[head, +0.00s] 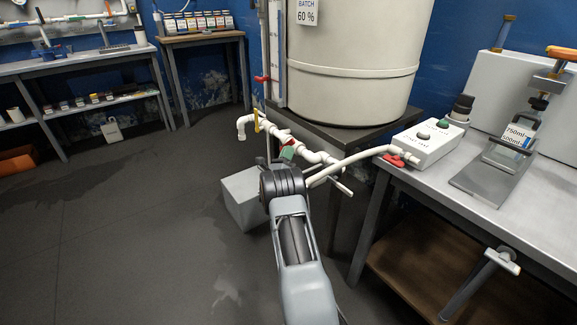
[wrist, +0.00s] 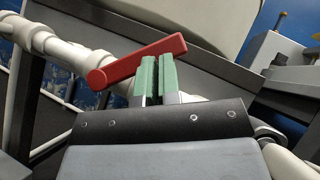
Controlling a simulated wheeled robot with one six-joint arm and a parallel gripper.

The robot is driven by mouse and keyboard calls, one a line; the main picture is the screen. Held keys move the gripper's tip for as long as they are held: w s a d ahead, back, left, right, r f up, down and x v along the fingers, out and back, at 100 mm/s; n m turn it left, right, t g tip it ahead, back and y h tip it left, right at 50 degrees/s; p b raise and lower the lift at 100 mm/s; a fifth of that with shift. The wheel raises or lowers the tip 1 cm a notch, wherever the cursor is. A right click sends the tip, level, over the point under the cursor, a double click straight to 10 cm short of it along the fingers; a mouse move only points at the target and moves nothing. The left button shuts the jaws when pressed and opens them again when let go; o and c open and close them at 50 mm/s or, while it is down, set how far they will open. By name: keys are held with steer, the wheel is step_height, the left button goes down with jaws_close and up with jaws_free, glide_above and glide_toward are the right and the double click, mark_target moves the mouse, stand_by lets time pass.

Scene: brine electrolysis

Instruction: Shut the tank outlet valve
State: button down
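The valve's red lever (wrist: 140,60) lies slanted across the wrist view, its round hub at the lower left and its free end at the upper right. It sits on white piping (wrist: 62,48) under the tank (head: 350,60). My gripper (wrist: 158,60) has its green fingers close together with only a thin gap, and nothing shows between them. The fingertips are at the lever's middle; whether they touch it I cannot tell. In the head view my gripper (head: 287,152) is at the pipe below the tank, partly hidden by my arm, and only a little of the lever shows.
A yellow-handled valve (head: 257,122) is on the same pipe, left of my gripper. A grey block (head: 242,197) stands on the floor below. A bench (head: 460,188) with a control box (head: 430,142) and red clip (head: 402,160) is at right. The left floor is open.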

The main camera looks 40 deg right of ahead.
steer(key=shift+d+r+m+g, duration=0.35)
steer(key=shift+d+r, duration=0.4)
steer(key=shift+r, duration=0.3)
steer(key=shift+w+a+r, duration=0.1)
steer(key=shift+w+r, duration=0.4)
steer(key=shift+w, duration=0.3)
steer(key=shift+w+a+r, duration=0.1)
steer(key=shift+w+r, duration=0.4)
steer(key=shift+w, duration=0.35)
